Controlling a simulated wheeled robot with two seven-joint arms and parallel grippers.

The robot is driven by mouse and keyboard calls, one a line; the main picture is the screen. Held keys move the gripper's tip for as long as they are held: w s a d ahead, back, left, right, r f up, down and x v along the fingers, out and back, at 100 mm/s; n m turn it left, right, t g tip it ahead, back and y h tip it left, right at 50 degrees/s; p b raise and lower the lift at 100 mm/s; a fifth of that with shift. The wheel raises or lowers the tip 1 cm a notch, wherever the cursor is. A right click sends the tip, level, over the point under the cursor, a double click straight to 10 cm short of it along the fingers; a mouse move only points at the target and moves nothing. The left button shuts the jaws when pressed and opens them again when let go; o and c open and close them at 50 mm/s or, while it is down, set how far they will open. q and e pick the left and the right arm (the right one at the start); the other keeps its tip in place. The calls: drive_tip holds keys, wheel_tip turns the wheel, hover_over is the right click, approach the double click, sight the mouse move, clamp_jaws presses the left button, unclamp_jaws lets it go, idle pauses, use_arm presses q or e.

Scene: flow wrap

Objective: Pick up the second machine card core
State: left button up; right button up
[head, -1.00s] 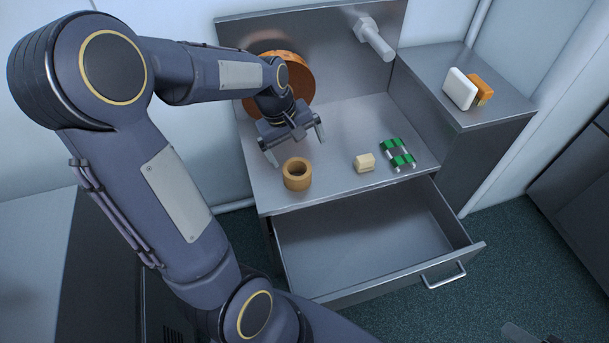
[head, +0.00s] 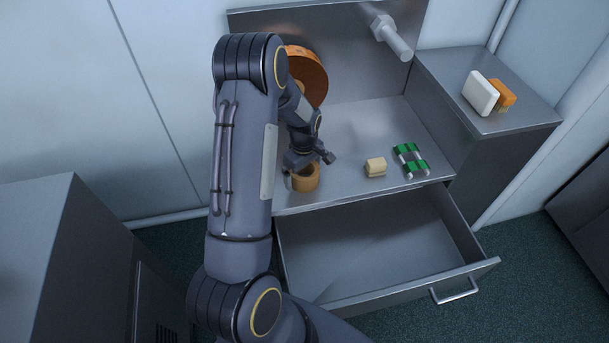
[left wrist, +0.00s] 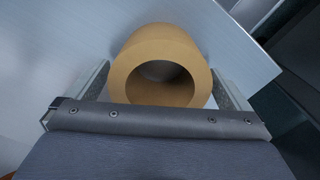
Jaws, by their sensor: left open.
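The core is a short tan cardboard ring (head: 307,181) standing upright near the front left of the metal worktop (head: 353,138). My left gripper (head: 309,167) is right above it and partly hides its top in the head view. In the left wrist view the ring (left wrist: 168,45) lies between the two open fingers of the gripper (left wrist: 166,92), with its hole facing the camera. I cannot tell whether a finger touches it. A larger orange-brown roll (head: 308,75) stands against the back panel, partly behind my arm. My right gripper is not in view.
A cream block (head: 376,167) and a green-and-white part (head: 411,160) lie to the right on the worktop. A bolt-like spindle (head: 391,38) sticks out of the back panel. An empty drawer (head: 385,287) is open below. White (head: 480,93) and orange (head: 503,96) items stand on the side cabinet.

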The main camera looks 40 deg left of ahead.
use_arm(q)
drive_tip(key=shift+f, duration=0.5)
drive_tip(key=shift+r, duration=0.1)
drive_tip(key=c, duration=1.1)
